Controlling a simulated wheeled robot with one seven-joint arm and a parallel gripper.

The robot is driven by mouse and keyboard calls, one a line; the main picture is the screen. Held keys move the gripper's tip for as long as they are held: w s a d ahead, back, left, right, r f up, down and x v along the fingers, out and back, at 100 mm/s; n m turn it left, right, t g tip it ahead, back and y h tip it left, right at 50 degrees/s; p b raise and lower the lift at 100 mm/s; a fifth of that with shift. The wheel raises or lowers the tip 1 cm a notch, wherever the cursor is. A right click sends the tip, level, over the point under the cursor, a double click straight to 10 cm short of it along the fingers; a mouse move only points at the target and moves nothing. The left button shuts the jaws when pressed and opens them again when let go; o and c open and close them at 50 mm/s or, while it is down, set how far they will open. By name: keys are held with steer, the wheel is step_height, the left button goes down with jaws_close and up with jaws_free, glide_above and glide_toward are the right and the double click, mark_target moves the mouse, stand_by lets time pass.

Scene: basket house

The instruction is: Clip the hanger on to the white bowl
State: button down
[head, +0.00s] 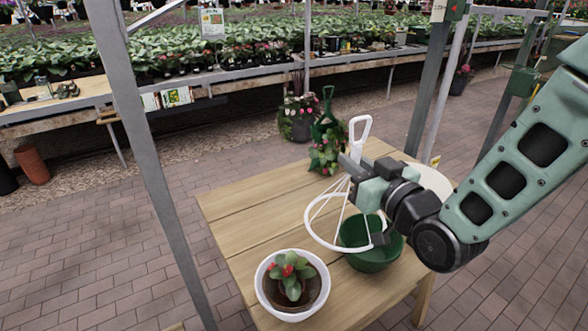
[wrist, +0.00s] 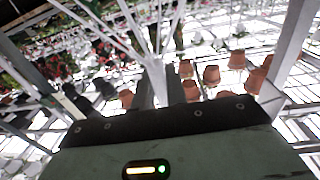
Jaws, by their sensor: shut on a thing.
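The white bowl (head: 292,316) stands on the wooden table's near side, holding soil and a leafy plant with red flowers (head: 291,274). My gripper (head: 353,172) is shut on the white hanger (head: 318,205), gripping it below its hook. The hanger's struts spread down to an open ring above the table, behind and right of the white bowl. The ring is apart from the bowl's rim in the picture and overlaps the green bowl. In the wrist view, the fingers (wrist: 161,88) hold the white hanger (wrist: 133,25), whose struts fan upward. My gripper hides part of the hanger.
A green bowl (head: 372,260) stands right of the white bowl. A plant with a green hanger (head: 324,130) is at the table's far edge. A white round object (head: 436,183) is partly behind my arm. A metal post (head: 150,150) rises at left. The table's left side (head: 240,215) is clear.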

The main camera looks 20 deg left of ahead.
steer(key=s+a+r+n+g+y, duration=0.3)
steer(key=s+a+g, duration=0.1)
steer(key=s+a, duration=0.5)
step_height(320, 180, down, 14)
steer(key=b, duration=0.9)
steer(key=shift+s+r+b, duration=0.15)
steer(key=shift+b, duration=0.2)
steer(key=shift+f+b, duration=0.65)
steer(key=shift+b, duration=0.85)
stand_by(2.2)
steer(key=c, duration=1.3)
jaws_free()
steer(key=shift+c, duration=0.2)
